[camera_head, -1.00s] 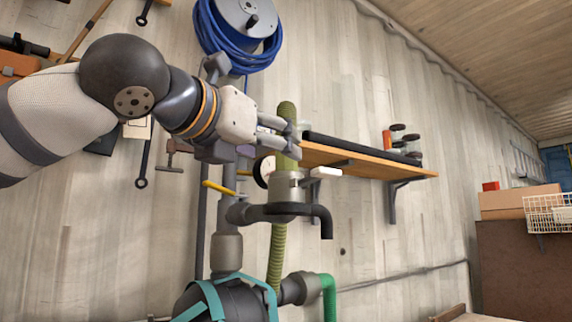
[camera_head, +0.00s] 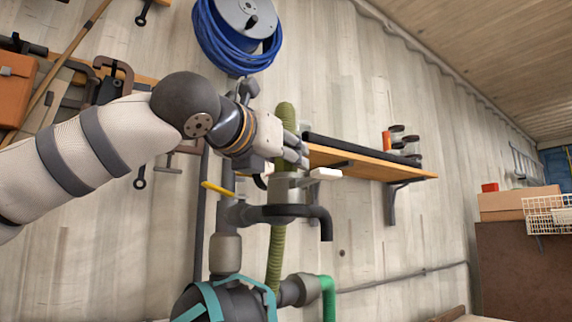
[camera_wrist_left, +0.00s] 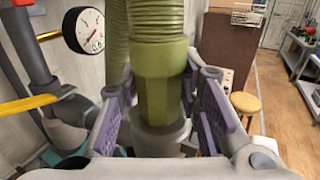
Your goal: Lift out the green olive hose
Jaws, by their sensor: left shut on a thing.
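The green olive hose (camera_head: 284,117) is ribbed and stands upright above the grey pipe fitting (camera_head: 287,187) in the head view. Its smooth, faceted end collar sits at a pale round socket (camera_wrist_left: 160,138) in the left wrist view. Whether the collar is still seated in the socket or just clear of it, I cannot tell. My left gripper (camera_head: 297,150) is shut on the hose near this lower end. Its purple finger pads (camera_wrist_left: 158,112) lie on either side of the collar. A further ribbed hose length (camera_head: 277,258) hangs behind the fitting. My right gripper is out of view.
A yellow lever (camera_head: 218,187) and a round gauge (camera_wrist_left: 84,30) are close by on the left. A wooden wall shelf (camera_head: 370,165) with jars is just right of the gripper. A blue cable reel (camera_head: 215,45) hangs above. A green pipe (camera_head: 328,298) is below.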

